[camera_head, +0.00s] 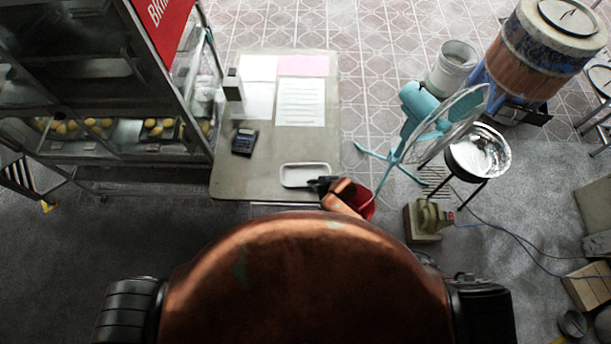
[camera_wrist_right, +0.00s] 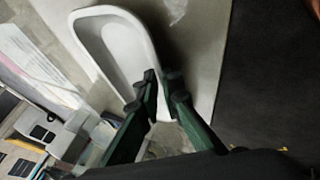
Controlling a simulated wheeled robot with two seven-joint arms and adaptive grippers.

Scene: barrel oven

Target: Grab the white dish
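The white dish (camera_head: 305,169), a shallow oblong tray with rounded corners, lies at the near right edge of the table (camera_head: 262,170). My right gripper (camera_head: 322,185) is at the dish's near right corner. In the right wrist view, the dish (camera_wrist_right: 92,28) fills the upper middle. The fingertips of my right gripper (camera_wrist_right: 161,82) are drawn close together, one on each side of the dish's rim, with white showing in the narrow gap. The dish appears to rest on the table. My left gripper is not in view.
A dark calculator (camera_head: 245,141), a small upright box (camera_head: 233,85) and paper sheets (camera_head: 300,102) are on the table. A glass display case (camera_head: 120,150) stands left, a turquoise fan (camera_head: 420,108) right. A red object (camera_head: 366,207) is beside my right gripper.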

